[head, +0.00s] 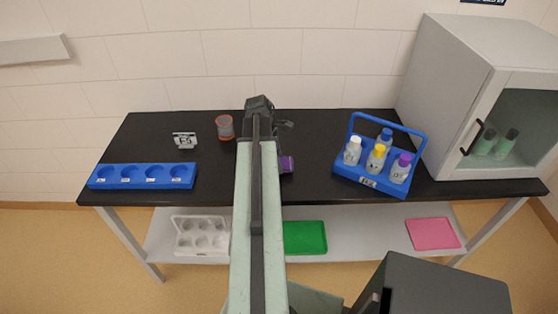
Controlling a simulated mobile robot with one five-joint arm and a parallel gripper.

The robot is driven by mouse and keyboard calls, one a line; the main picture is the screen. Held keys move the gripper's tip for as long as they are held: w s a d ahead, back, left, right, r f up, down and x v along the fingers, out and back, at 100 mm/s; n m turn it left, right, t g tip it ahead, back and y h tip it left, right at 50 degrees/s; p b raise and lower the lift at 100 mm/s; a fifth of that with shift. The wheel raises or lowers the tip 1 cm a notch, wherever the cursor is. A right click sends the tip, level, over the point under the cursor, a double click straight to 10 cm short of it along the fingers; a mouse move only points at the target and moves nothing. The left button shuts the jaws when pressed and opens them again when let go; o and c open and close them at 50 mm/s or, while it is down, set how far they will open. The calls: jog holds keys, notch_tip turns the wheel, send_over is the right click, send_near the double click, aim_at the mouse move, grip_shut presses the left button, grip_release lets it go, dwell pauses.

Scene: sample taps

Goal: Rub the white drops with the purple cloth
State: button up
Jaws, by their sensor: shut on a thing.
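The purple cloth (287,164) shows as a small patch at the right side of my arm, over the middle of the black table. My gripper (279,159) is mostly hidden behind my arm; it is shut on the purple cloth. I cannot tell whether the cloth touches the tabletop. I see no white drops; my arm covers a strip of the table's middle.
A blue holed rack (141,185), a small sign (185,140) and an orange-brown cup (225,127) stand left. A blue bottle carrier (368,182) and a grey cabinet (450,85) stand right. The black tabletop (315,135) is bare between arm and carrier.

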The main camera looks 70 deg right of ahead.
aim_at(234, 171)
jog(key=shift+f+b, duration=1)
jog(key=shift+b, duration=0.05)
jog(key=shift+w, duration=0.15)
dwell(0.3)
jog(key=shift+w+a+r, duration=0.1)
jog(key=shift+w+a, duration=0.2)
jog(key=shift+w, duration=0.4)
jog(key=shift+w+a+r, duration=0.1)
jog(key=shift+w+a, duration=0.2)
jog(key=shift+w, duration=0.45)
jog(key=shift+w+a+f, duration=0.1)
jog(key=shift+w, duration=0.05)
jog(key=shift+w+a+f, duration=0.1)
jog(key=shift+w+a, duration=0.2)
jog(key=shift+w, duration=0.4)
jog(key=shift+w+a, duration=0.25)
jog(key=shift+w, duration=0.4)
jog(key=shift+w+a, duration=0.6)
jog(key=shift+w, duration=1)
jog(key=shift+w+a, duration=0.65)
jog(key=shift+w, duration=0.95)
jog(key=shift+w+a, duration=0.6)
jog(key=shift+w, duration=1)
jog(key=shift+s, duration=0.1)
